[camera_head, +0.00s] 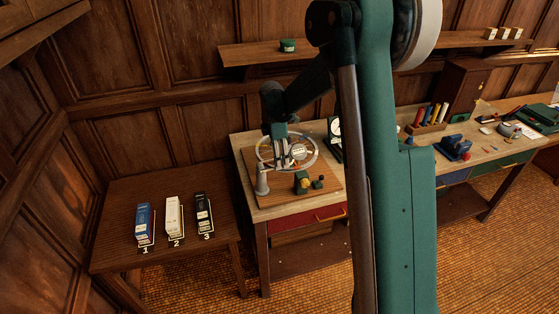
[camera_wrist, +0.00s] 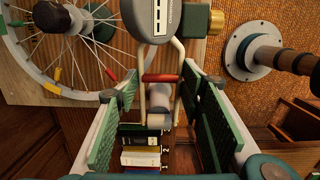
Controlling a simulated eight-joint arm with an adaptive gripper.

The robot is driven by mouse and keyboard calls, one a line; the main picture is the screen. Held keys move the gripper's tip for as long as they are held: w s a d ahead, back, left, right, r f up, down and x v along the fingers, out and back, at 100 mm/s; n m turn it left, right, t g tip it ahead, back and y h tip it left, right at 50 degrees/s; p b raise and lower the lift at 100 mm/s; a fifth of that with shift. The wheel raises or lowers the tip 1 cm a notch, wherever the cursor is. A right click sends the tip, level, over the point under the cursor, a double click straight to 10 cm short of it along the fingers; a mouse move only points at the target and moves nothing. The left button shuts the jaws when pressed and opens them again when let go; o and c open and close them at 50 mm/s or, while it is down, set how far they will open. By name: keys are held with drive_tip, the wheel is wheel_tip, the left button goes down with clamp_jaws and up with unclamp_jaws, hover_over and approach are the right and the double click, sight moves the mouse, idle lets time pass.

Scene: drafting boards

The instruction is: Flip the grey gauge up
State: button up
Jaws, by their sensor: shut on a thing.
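The grey gauge (camera_wrist: 152,18) is a rounded grey body with a label, at the top middle of the wrist view. A pale wire loop with a red crossbar (camera_wrist: 161,78) hangs below it, between my fingers. My gripper (camera_wrist: 158,82) has a green-padded finger on either side of this loop and is shut on the gauge's loop; the exact contact is not clear. In the head view my gripper (camera_head: 279,132) is over the spoked wheel (camera_head: 315,158). The wheel also shows in the wrist view (camera_wrist: 28,60).
The wheel is on a wooden board (camera_head: 325,188) on a workbench (camera_head: 252,152). A green block with a brass knob (camera_head: 302,183) and a grey post (camera_head: 262,183) stand near the front. A side table (camera_head: 115,205) at left holds three numbered boxes, blue, white and black.

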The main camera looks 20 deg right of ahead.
drive_tip(key=shift+a+r+h+b, duration=1.1)
drive_tip(key=shift+a+r+h, duration=0.15)
drive_tip(key=shift+a, duration=0.3)
drive_tip(key=shift+a+r+h+b, duration=1.05)
drive_tip(key=shift+a+r+h, duration=0.2)
drive_tip(key=shift+a, duration=0.25)
drive_tip(key=shift+a+b, duration=0.65)
drive_tip(key=shift+a, duration=0.7)
drive_tip(key=shift+a+f+h+b, duration=0.25)
drive_tip(key=shift+a+h+b, duration=0.55)
drive_tip(key=shift+h, duration=0.35)
drive_tip(key=shift+a+f+h+b, duration=0.2)
drive_tip(key=shift+a+h+b, duration=0.6)
drive_tip(key=shift+h, duration=0.35)
drive_tip(key=shift+s, duration=0.1)
drive_tip(key=shift+d, duration=0.1)
